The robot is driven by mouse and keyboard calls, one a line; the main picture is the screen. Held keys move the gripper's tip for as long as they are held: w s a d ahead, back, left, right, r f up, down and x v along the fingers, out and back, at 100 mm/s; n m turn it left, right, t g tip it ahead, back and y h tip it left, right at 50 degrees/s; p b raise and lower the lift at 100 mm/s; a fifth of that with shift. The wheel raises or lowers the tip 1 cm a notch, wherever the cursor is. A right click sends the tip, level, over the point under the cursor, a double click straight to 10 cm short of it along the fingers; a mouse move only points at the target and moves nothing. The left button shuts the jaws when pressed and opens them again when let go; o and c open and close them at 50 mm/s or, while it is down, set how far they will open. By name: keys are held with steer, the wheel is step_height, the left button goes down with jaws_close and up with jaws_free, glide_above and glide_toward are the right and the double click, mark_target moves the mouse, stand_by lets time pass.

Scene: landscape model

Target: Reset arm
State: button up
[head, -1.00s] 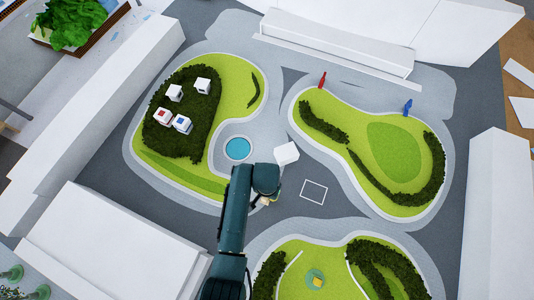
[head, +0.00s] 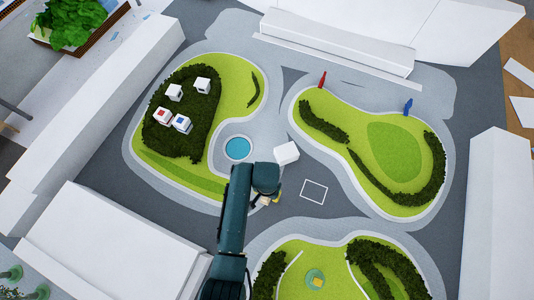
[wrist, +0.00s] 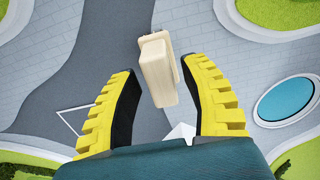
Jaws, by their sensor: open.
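My gripper (head: 270,198) hangs over the grey path near the middle of the model, mostly hidden by my dark green arm in the head view. In the wrist view its two yellow and black fingers (wrist: 158,68) stand apart. A cream block (wrist: 158,72) shows between the fingertips, with no clear contact with either finger. I cannot tell what it rests on. A white cube (head: 286,153) stands on the paving just beyond my gripper, right of the round blue pool (head: 238,148).
A white square outline (head: 314,191) lies on the path to the right. Several small white cubes (head: 174,92) stand on the left hedge. A red figure (head: 322,79) and a blue figure (head: 407,107) stand by the right lawn. White building blocks (head: 90,100) surround the model.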

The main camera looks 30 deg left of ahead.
step_height(320, 180, up, 11)
stand_by(0.3)
